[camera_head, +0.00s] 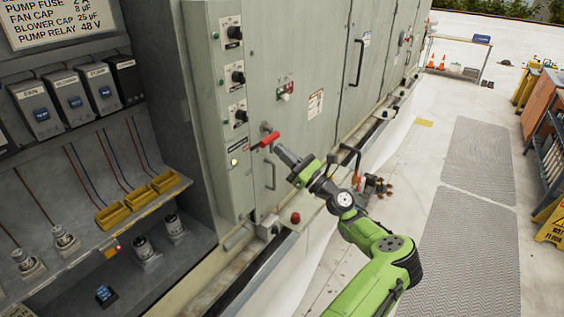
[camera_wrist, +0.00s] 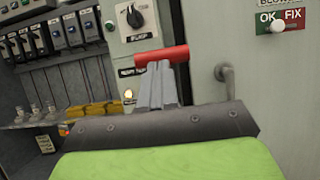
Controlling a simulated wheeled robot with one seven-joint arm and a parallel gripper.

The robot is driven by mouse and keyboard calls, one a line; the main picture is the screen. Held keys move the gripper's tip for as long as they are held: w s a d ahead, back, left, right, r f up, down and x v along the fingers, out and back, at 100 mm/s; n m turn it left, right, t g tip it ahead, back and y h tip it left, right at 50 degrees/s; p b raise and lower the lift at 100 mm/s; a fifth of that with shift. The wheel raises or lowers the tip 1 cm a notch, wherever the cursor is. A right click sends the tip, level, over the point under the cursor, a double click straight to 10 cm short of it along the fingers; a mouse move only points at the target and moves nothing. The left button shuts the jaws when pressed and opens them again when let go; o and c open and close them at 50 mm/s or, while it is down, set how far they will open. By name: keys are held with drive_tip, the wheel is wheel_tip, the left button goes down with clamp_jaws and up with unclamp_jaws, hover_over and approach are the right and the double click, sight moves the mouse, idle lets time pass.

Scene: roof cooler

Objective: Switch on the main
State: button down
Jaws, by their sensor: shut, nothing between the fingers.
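A red lever handle (camera_head: 264,141), which looks like the main switch, sits on a grey mount on the pale green cabinet front. In the head view it slants down to the left. In the wrist view the red handle (camera_wrist: 160,57) lies across, just beyond my fingertips. My gripper (camera_head: 281,151) is shut and empty, right beside the handle's right end in the head view. In the wrist view my gripper (camera_wrist: 159,68) overlaps the handle's lower edge; I cannot tell whether it touches. The lever's label is partly hidden and unreadable.
Black rotary knobs (camera_head: 238,76) line the narrow panel above left, with a lit yellow lamp (camera_head: 234,162) below. A cabinet door handle (camera_head: 270,174) is close under the lever. A red button (camera_head: 295,218) stands on the ledge. The walkway (camera_head: 463,230) at right is mostly clear.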

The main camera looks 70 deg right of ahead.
drive_tip(key=shift+w+d+r+p, duration=0.1)
drive_tip(key=shift+w+r+p, duration=0.3)
drive_tip(key=shift+r, duration=0.6)
drive_tip(key=shift+r, duration=0.15)
